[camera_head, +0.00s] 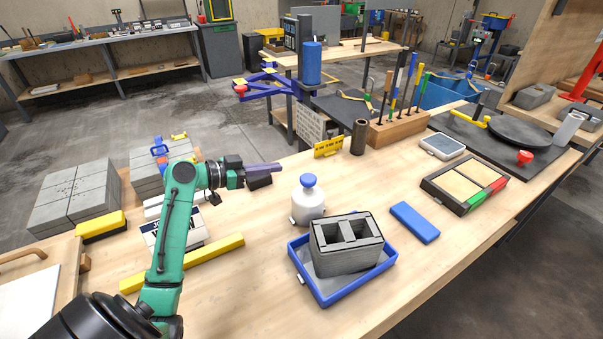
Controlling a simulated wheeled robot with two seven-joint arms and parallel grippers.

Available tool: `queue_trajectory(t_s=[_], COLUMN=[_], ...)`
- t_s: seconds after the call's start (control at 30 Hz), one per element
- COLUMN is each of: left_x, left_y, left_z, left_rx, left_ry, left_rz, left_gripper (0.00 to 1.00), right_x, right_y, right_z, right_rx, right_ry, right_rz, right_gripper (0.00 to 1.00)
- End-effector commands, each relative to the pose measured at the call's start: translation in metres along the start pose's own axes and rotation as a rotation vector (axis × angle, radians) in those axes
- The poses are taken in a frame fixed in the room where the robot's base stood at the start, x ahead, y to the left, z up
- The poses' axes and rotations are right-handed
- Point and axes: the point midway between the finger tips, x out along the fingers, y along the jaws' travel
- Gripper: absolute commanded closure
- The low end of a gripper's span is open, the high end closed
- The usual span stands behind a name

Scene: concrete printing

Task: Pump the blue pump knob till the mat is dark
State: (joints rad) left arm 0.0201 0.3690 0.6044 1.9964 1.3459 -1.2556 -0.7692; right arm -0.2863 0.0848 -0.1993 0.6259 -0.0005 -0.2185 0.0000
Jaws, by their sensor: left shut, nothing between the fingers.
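A white pump bottle with a blue pump knob (309,181) stands upright on the wooden table, just behind a blue-rimmed tray (330,299). A grey mat (367,277) lies in the tray, light to mid grey where it shows. A dark grey hollow concrete block (345,262) stands on it and hides much of it. My left gripper (277,174) is shut and empty, left of the knob and apart from it, its fingers pointing right toward it. My right gripper is not in view.
A blue bar (414,222) lies right of the tray. A yellow bar (183,263) lies under my left arm. Grey blocks (75,197) are stacked at the left. A wooden tool rack (398,130) and a dark cylinder (360,137) stand behind. The table's front centre is clear.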

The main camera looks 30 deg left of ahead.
Motion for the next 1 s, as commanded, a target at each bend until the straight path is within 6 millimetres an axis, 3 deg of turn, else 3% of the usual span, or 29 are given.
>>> queue_trajectory(t_s=[0.23,0.43,0.7,1.0], left_x=[0.047,0.092,0.101,0.102], left_y=[0.001,0.001,0.0,0.0], left_z=[-0.007,-0.007,0.034,0.038], left_rx=[-0.003,-0.003,-0.001,0.001], left_ry=[0.003,0.003,0.001,0.001], left_rz=[0.002,0.003,0.0,0.0], left_gripper=[1.0,1.0,1.0,1.0], right_x=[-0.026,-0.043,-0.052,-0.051], right_y=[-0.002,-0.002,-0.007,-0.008], right_z=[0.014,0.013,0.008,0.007], right_rx=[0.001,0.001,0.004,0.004], right_ry=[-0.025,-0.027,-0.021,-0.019], right_rz=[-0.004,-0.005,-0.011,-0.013], right_gripper=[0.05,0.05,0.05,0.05])
